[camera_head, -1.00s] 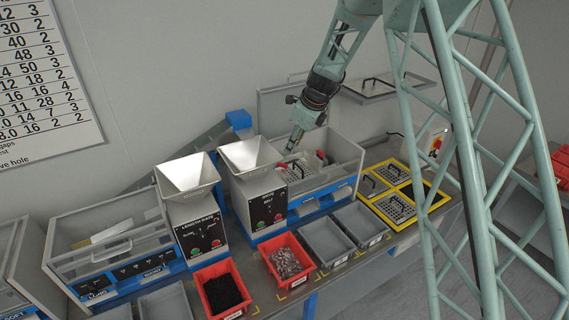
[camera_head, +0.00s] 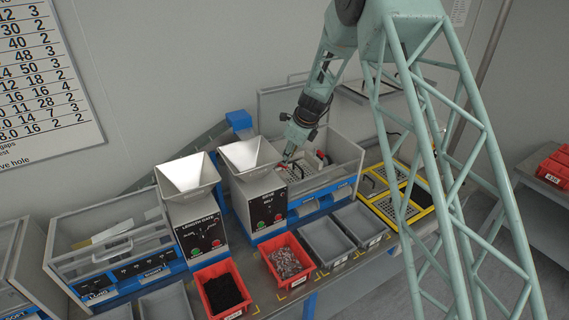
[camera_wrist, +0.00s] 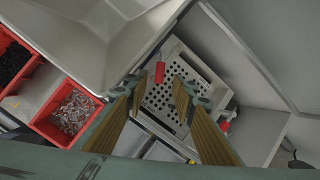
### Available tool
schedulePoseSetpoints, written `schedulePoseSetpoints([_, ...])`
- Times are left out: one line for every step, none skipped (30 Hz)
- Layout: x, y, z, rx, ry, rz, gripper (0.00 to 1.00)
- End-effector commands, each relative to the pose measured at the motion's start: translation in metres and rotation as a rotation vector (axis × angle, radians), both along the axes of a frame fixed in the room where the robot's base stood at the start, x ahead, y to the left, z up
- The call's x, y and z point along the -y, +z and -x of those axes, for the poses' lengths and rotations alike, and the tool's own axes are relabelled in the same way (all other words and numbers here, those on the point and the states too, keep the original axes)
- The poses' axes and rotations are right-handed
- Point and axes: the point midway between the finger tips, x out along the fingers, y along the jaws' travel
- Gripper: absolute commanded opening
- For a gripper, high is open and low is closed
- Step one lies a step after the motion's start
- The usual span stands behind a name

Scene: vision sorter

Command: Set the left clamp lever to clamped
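The left clamp lever has a red handle (camera_wrist: 160,72) and stands at the hopper-side edge of a perforated plate (camera_wrist: 165,100) in the wrist view. A second red lever (camera_wrist: 222,128) is on the plate's opposite side; it also shows in the head view (camera_head: 320,157). My gripper (camera_wrist: 158,92) is open and empty, its two fingers apart over the plate, with the left lever's handle seen just beyond the gap between the tips. In the head view my gripper (camera_head: 288,155) is low inside the sorter box, near its left side. Whether the fingers touch the lever cannot be told.
A steel hopper (camera_head: 249,153) stands close to the left of my gripper. The sorter's clear front wall (camera_head: 325,181) is in front. Grey bins (camera_head: 326,242), a red bin of metal parts (camera_head: 287,257) and a yellow-framed tray of plates (camera_head: 410,214) lie around it.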

Motion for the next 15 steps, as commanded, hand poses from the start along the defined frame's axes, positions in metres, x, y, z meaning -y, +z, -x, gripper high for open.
schedulePoseSetpoints([-0.002, -0.005, -0.001, -0.001, -0.001, -0.001, 0.24])
schedulePoseSetpoints([-0.002, -0.008, -0.002, -0.002, 0.0, 0.0, 0.24])
schedulePoseSetpoints([-0.004, -0.012, -0.003, -0.002, 0.0, 0.0, 0.24])
schedulePoseSetpoints([-0.004, -0.014, -0.004, -0.002, 0.0, 0.0, 0.24])
schedulePoseSetpoints([-0.005, -0.017, -0.005, -0.002, 0.001, 0.0, 0.24])
schedulePoseSetpoints([-0.006, -0.02, -0.006, -0.002, 0.001, 0.0, 0.24])
schedulePoseSetpoints([-0.007, -0.022, -0.007, -0.002, 0.001, 0.001, 0.24])
schedulePoseSetpoints([-0.008, -0.025, -0.008, -0.002, 0.001, 0.001, 0.24])
schedulePoseSetpoints([-0.009, -0.028, -0.009, -0.002, 0.001, 0.001, 0.24])
schedulePoseSetpoints([-0.009, -0.03, -0.01, -0.002, 0.001, 0.001, 0.24])
schedulePoseSetpoints([-0.01, -0.033, -0.011, -0.001, 0.001, 0.001, 0.24])
schedulePoseSetpoints([-0.011, -0.035, -0.012, -0.001, 0.001, 0.0, 0.24])
schedulePoseSetpoints([-0.011, -0.037, -0.013, -0.001, 0.001, 0.0, 0.24])
schedulePoseSetpoints([-0.012, -0.038, -0.013, -0.001, 0.001, 0.0, 0.24])
schedulePoseSetpoints([-0.013, -0.04, -0.014, -0.001, 0.001, 0.0, 0.24])
